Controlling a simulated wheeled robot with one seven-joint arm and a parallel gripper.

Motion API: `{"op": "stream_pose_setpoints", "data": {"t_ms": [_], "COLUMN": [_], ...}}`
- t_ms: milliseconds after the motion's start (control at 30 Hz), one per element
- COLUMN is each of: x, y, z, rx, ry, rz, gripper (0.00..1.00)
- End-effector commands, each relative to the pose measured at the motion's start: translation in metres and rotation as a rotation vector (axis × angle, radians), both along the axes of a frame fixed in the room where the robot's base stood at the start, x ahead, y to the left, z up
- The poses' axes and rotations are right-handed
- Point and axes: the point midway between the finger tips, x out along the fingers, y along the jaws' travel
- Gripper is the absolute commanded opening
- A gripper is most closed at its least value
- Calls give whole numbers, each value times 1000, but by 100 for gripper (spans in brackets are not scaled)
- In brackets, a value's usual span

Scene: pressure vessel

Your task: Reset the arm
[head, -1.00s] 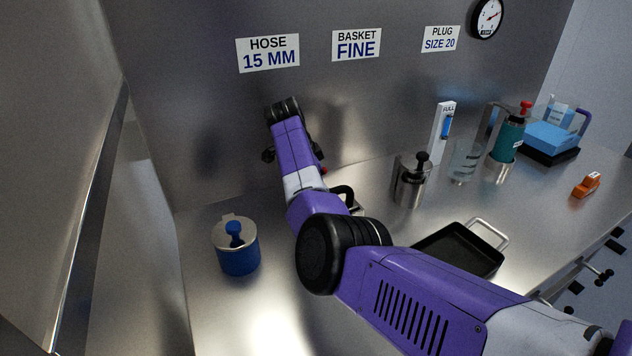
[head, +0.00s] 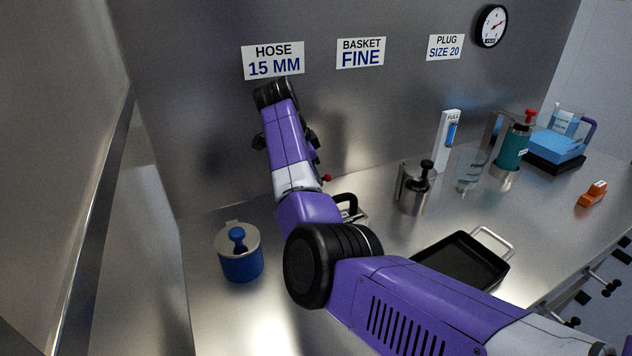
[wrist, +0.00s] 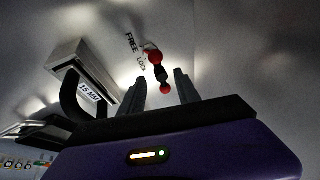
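My arm (head: 288,145) reaches up toward the metal back wall. My gripper itself is hidden behind the arm in the head view. In the wrist view my gripper (wrist: 160,76) shows two dark fingers standing apart, with nothing visibly held between them. Past the fingers is a small lever with red knobs (wrist: 155,57), next to the words FREE and LOCK. Whether the fingers touch it I cannot tell. A red knob (head: 327,178) also shows beside my arm in the head view.
A fixture with a dark handle and a 15 MM label (wrist: 89,92) is close on the left in the wrist view. A blue lidded pot (head: 241,262), a steel canister (head: 416,190) and a black tray (head: 461,262) stand on the counter. A side wall rises at left.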

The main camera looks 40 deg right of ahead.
Motion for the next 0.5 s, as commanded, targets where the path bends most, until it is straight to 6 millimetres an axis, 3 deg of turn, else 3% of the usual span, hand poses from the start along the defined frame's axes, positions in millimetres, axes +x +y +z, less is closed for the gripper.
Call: {"op": "stream_pose_setpoints", "data": {"t_ms": [500], "x": [-1], "y": [3], "z": [6], "rx": [0], "ry": [1], "rz": [0], "gripper": [39]}}
